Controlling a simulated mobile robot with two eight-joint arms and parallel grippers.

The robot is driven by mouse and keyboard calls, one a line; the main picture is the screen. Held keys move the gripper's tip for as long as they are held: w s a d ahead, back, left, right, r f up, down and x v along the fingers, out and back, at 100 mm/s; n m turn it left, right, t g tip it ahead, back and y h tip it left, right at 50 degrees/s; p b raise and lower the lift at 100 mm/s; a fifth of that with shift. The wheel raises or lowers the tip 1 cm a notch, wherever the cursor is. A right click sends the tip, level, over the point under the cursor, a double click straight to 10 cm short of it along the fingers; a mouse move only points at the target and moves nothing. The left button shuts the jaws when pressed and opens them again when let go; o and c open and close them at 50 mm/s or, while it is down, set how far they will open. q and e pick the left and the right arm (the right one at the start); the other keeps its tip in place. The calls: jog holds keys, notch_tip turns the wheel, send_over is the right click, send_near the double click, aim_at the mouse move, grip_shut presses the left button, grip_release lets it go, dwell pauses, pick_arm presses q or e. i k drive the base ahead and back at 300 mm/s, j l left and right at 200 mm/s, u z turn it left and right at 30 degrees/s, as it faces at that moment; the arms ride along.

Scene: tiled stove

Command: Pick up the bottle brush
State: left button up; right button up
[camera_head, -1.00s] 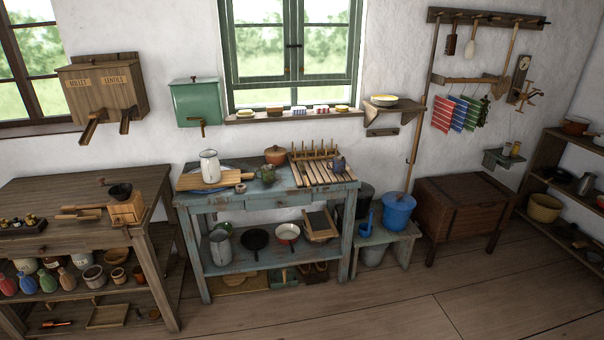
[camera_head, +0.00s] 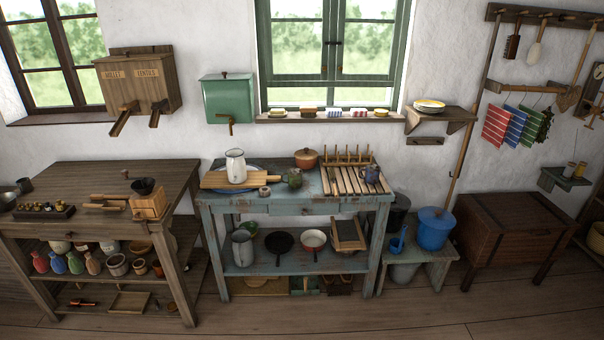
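I cannot make out the bottle brush for certain. A dark brush-like tool (camera_head: 512,45) and a pale-headed, long-handled tool (camera_head: 535,48) hang from the wooden peg rail (camera_head: 494,12) at the upper right; they are too small to tell exactly what they are. Several small items, too small to name, lie on the windowsill (camera_head: 262,119). Neither of my grippers shows in the head view.
A blue-grey worktable (camera_head: 290,207) with a white jug (camera_head: 235,166) and dish rack stands in the middle. A wooden table (camera_head: 110,180) is at the left. A low bench with a blue bucket (camera_head: 433,229) and a wooden chest (camera_head: 510,228) stand right. Floor in front is clear.

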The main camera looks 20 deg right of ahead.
aim_at(331, 172)
jog(key=i+l+u, duration=0.15)
jog(key=l, duration=0.25)
jog(key=i+l+u, duration=0.1)
jog(key=l, duration=0.3)
jog(key=i+l+u, duration=0.15)
jog(key=l, duration=0.25)
jog(key=i+l+u, duration=0.1)
jog(key=l, duration=0.35)
jog(key=i+l+u, duration=0.15)
jog(key=l, duration=0.25)
jog(key=i+l, duration=0.1)
jog(key=l, duration=0.4)
jog(key=i+l, duration=0.1)
jog(key=l, duration=0.35)
jog(key=i+l, duration=0.1)
jog(key=l, duration=0.4)
jog(key=i+l, duration=0.1)
jog(key=l, duration=0.35)
jog(key=i+l, duration=0.1)
jog(key=l, duration=0.4)
jog(key=i+l, duration=0.1)
jog(key=l, duration=0.4)
jog(key=u, duration=0.05)
